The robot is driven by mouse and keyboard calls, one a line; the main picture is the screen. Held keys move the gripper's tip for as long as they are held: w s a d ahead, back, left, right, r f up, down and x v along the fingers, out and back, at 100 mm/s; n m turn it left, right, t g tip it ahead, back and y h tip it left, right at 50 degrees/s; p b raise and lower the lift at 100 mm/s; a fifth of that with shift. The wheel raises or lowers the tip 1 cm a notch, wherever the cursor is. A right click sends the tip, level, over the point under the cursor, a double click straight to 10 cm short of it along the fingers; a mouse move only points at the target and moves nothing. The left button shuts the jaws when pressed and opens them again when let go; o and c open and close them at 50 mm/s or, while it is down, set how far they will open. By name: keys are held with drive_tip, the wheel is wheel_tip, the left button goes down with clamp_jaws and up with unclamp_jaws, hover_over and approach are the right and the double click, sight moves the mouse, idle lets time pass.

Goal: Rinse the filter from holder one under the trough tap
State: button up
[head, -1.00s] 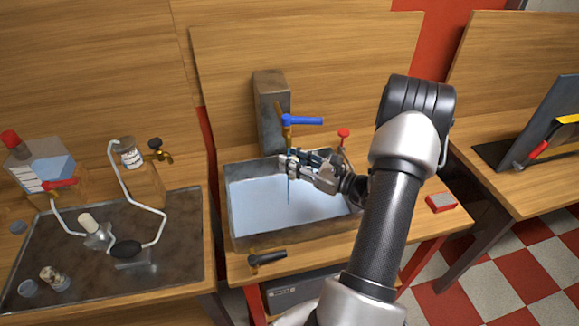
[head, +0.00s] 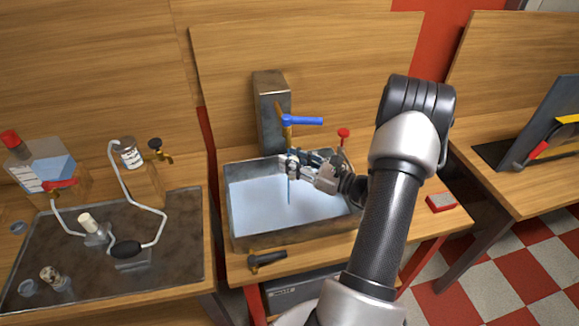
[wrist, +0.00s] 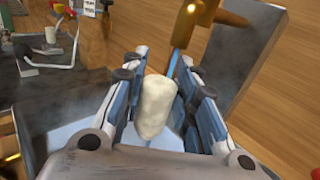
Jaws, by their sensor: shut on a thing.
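My gripper (head: 294,160) is over the trough, shut on an off-white, rounded filter (wrist: 156,106) that sits between its pads in the wrist view. The trough (head: 290,236) is a grey metal basin with pale blue water in it. The brass trough tap (head: 286,134) has a blue lever (head: 302,121) and stands just behind the gripper. A thin blue stream (head: 290,192) runs down from it into the basin. In the wrist view the stream (wrist: 179,62) passes close to the filter's far end; I cannot tell whether it touches.
A red-topped knob (head: 343,133) is behind my arm, and a red-and-grey block (head: 440,202) is at right. The left bench holds a dark tray (head: 165,268) with glassware, tubing and white cylinders.

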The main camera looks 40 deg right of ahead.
drive_tip(key=shift+w, duration=0.1)
drive_tip(key=shift+w, duration=0.5)
drive_tip(key=shift+a, duration=0.1)
drive_tip(key=s+a, duration=0.1)
drive_tip(key=a, duration=0.7)
idle(0.6)
idle(1.1)
drive_tip(key=a+r+p, duration=0.3)
drive_tip(key=a+r, duration=0.1)
drive_tip(key=shift+s+a, duration=0.4)
